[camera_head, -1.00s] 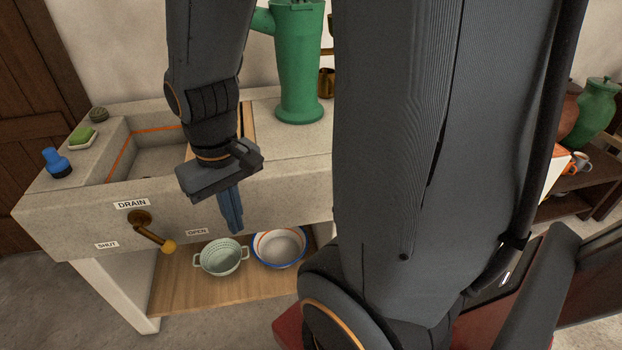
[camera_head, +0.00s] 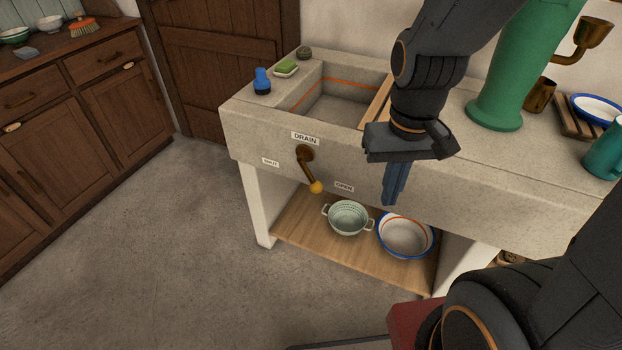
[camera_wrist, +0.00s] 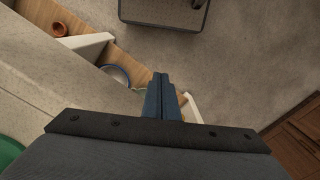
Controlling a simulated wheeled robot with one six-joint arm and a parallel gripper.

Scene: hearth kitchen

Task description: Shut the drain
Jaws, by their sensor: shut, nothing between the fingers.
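The drain lever (camera_head: 311,172) is a brass handle with a yellow knob (camera_head: 316,187) on the front of the stone sink (camera_head: 350,165), under a DRAIN label (camera_head: 305,138). It hangs down and slants to the right, between the SHUT label (camera_head: 270,162) on its left and the OPEN label (camera_head: 344,187) on its right. My gripper (camera_head: 392,198) is shut and empty, pointing down in front of the sink, right of the lever and apart from it.
A colander (camera_head: 347,218) and a blue-rimmed bowl (camera_head: 405,236) sit on the wooden shelf (camera_head: 300,222) below. A green pump (camera_head: 505,75), a blue bottle (camera_head: 262,81) and soap (camera_head: 286,68) stand on top. The floor (camera_head: 190,240) to the left is clear.

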